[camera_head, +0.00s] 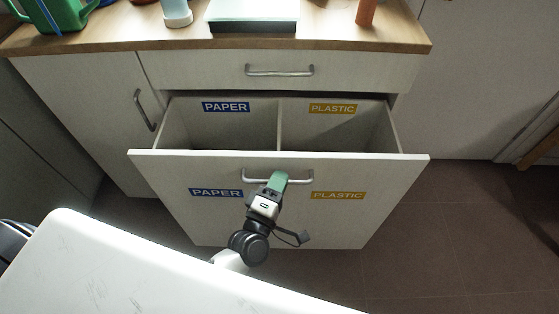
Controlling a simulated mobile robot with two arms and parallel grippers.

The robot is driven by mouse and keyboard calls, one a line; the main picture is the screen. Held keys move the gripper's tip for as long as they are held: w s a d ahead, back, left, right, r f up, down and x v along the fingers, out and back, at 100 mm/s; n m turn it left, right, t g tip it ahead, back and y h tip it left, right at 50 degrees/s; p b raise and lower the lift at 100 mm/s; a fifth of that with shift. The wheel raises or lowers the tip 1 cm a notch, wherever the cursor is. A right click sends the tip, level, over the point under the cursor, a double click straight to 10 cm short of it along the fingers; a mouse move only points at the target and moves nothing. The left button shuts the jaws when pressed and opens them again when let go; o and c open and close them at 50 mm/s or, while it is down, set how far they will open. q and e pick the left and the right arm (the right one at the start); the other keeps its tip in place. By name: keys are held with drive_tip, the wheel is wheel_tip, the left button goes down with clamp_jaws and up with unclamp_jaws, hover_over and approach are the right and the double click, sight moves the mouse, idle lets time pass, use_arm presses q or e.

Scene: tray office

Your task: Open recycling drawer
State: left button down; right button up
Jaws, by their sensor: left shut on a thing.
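The recycling drawer (280,222) is pulled out from the cabinet, and its inside shows. A divider (280,127) splits it into a left side labelled PAPER and a right side labelled PLASTIC. Its front carries matching blue and yellow labels. My left gripper (278,179) is shut on the drawer's metal handle (255,179), near the middle of the front. The gripper covers part of the handle. My right gripper is out of view.
A shut upper drawer (345,72) and a side door (90,100) with a handle flank the open drawer. The wooden counter (335,43) holds a green watering can (62,14), a tray, a white bottle and an orange object. Brown floor (440,225) is clear at right.

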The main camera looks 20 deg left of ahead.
use_arm(q)
drive_tip(key=shift+s+d, duration=0.15)
drive_tip(key=shift+s, duration=0.25)
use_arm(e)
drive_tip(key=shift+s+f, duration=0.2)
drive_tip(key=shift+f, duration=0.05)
use_arm(q)
drive_tip(key=c, duration=1.5)
unclamp_jaws()
drive_tip(key=shift+o, duration=0.2)
drive_tip(key=v, duration=1.1)
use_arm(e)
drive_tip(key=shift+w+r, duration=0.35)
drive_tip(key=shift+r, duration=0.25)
use_arm(q)
drive_tip(key=shift+w, duration=0.15)
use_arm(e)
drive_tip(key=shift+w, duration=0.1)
